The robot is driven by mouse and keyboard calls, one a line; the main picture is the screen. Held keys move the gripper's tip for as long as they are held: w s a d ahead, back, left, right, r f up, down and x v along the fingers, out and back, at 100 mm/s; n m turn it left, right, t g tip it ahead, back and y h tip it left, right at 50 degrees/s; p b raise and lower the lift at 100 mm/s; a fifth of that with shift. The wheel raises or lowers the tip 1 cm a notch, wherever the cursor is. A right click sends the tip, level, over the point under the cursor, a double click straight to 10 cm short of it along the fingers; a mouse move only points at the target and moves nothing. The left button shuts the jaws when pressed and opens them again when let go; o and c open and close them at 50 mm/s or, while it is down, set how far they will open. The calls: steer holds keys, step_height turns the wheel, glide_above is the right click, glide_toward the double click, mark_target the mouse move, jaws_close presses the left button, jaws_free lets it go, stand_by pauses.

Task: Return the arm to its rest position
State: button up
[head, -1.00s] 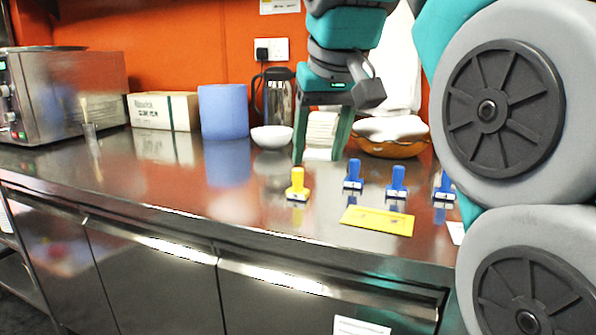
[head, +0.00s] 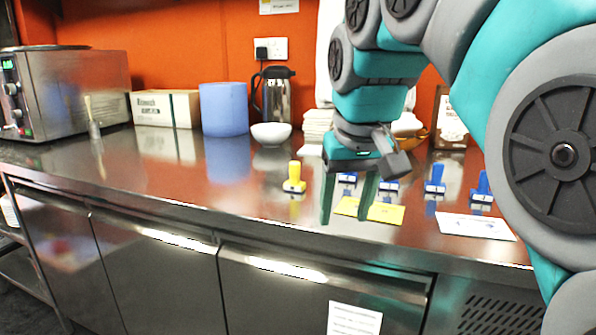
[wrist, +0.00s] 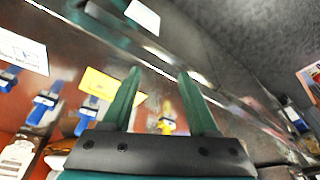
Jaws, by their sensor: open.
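My gripper (head: 346,215) is open and empty in the head view. It hangs over the front edge of the steel counter, its fingers pointing down and well apart. In the wrist view its two green fingers (wrist: 158,92) are spread with nothing between them. My arm fills the right side of the head view and hides part of the counter behind it.
On the steel counter (head: 200,185) stand a yellow stamp-like tool (head: 294,178) and several blue ones (head: 435,180). A yellow card (head: 385,213) and a white card (head: 475,226) lie flat. An oven, box, blue roll and white bowl (head: 270,134) stand behind. The counter's left middle is clear.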

steer(key=s+d+f+m+g, duration=0.1)
steer(key=s+d+f, duration=0.3)
steer(key=s+f, duration=0.7)
steer(key=s+d+f+m+g, duration=0.1)
steer(key=s+d+f+g, duration=0.3)
steer(key=s+f, duration=0.7)
step_height(320, 180, down, 7)
steer(key=shift+s+r+h, duration=0.1)
steer(key=shift+s+h, duration=0.2)
